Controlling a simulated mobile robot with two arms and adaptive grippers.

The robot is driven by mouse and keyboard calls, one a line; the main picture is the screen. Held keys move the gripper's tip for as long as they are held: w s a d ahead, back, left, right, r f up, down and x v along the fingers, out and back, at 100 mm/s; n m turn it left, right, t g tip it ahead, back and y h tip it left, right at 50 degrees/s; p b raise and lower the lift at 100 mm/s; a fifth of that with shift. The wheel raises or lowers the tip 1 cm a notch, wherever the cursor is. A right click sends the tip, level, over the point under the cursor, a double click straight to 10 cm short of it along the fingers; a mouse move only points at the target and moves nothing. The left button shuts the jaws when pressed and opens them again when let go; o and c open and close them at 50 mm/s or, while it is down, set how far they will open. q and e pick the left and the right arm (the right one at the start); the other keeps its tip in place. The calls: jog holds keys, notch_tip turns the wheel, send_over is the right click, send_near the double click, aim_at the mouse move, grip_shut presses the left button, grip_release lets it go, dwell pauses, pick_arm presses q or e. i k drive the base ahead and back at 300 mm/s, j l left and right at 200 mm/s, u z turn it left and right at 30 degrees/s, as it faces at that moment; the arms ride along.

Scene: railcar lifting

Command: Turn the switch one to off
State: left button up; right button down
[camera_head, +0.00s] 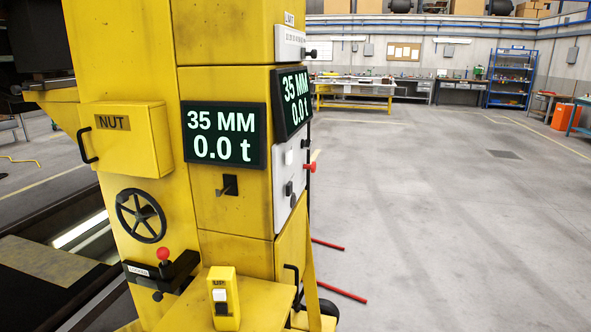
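A tall yellow lifting column (225,45) fills the left half of the head view. A white control panel (288,177) on its right side carries a red knob (309,167) and dark switches, seen at a steep angle. A white panel labelled LIMIT (289,43) with a black knob (310,54) sits higher up. A small yellow switch box (223,300) with a light rocker stands at the bottom. I cannot tell which control is switch one, nor its setting. Neither of my grippers is in view.
Two displays (225,135) (293,101) read 35 MM and 0.0 t. A NUT box (122,140), a black handwheel (141,216) and a red-knobbed lever (163,255) are at left. Red bars (342,291) lie low beside the column. The floor (440,220) at right is clear.

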aim_at(305, 145)
jog(key=i+l, duration=0.55)
jog(key=i+l+u, duration=0.15)
jog(key=u, duration=0.35)
jog(key=i+l+u, duration=0.2)
jog(key=u, duration=0.3)
